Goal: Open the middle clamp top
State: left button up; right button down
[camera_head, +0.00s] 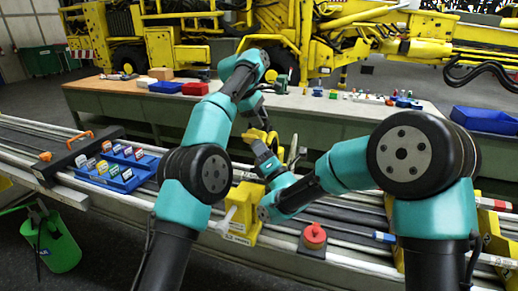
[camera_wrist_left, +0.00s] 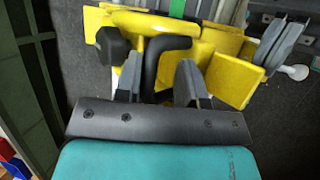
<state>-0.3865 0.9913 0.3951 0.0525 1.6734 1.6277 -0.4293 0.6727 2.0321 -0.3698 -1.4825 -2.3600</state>
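In the left wrist view, a yellow clamp part (camera_wrist_left: 158,22) with a black bent handle (camera_wrist_left: 152,68) lies ahead of my left gripper (camera_wrist_left: 160,82). Its two grey fingers stand apart, with the handle between them; I cannot tell if they touch it. In the head view, yellow clamp parts (camera_head: 262,135) show just below my left gripper (camera_head: 254,118), partly hidden by my arms. My right gripper (camera_head: 262,152) is lower, close to the same yellow parts; its fingers are hard to make out. A nearer yellow clamp (camera_head: 243,212) with a white lever stands on the rails.
A red-topped block (camera_head: 314,236) stands on the front rail. Behind is a bench (camera_head: 140,97) with boxes and small parts.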

pick_arm(q)
jog(key=shift+a+r, duration=0.25)
jog(key=shift+r, duration=0.2)
jog(key=shift+a, duration=0.1)
jog(key=shift+s+a+r, duration=0.1)
jog(key=shift+s+a, duration=0.1)
jog(key=shift+a, duration=1)
jog(key=s+a, duration=0.1)
jog(key=a, duration=0.8)
jog(key=shift+s+a, duration=0.15)
jog(key=shift+a, duration=0.05)
